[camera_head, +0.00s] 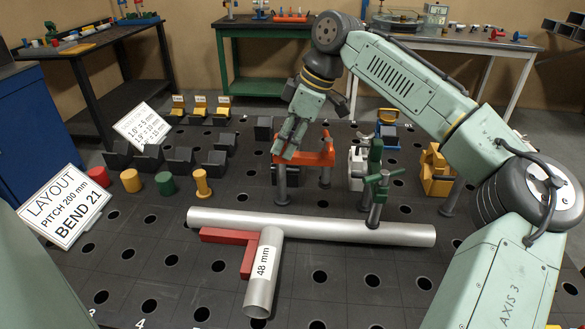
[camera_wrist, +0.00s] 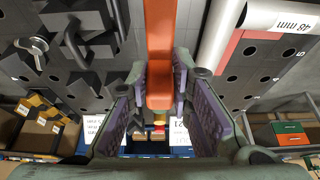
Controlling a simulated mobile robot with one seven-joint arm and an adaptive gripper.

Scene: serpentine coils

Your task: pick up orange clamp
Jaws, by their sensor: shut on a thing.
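The orange clamp (camera_head: 318,158) is near the middle of the table in the head view, behind the long silver pipe. My gripper (camera_head: 287,150) comes down from above at the clamp's left end. In the wrist view the clamp's orange bar (camera_wrist: 160,35) runs down the middle, with its end between my two purple-padded fingers. The fingers are shut on it. I cannot tell from these views whether the clamp is clear of the table.
A long silver pipe (camera_head: 330,228) crosses the table in front, with a short 48 mm pipe (camera_head: 262,285) and a red square (camera_head: 226,237). A green clamp (camera_head: 376,184) stands to the right. Dark blocks (camera_head: 180,161) and coloured cylinders (camera_head: 131,181) stand left.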

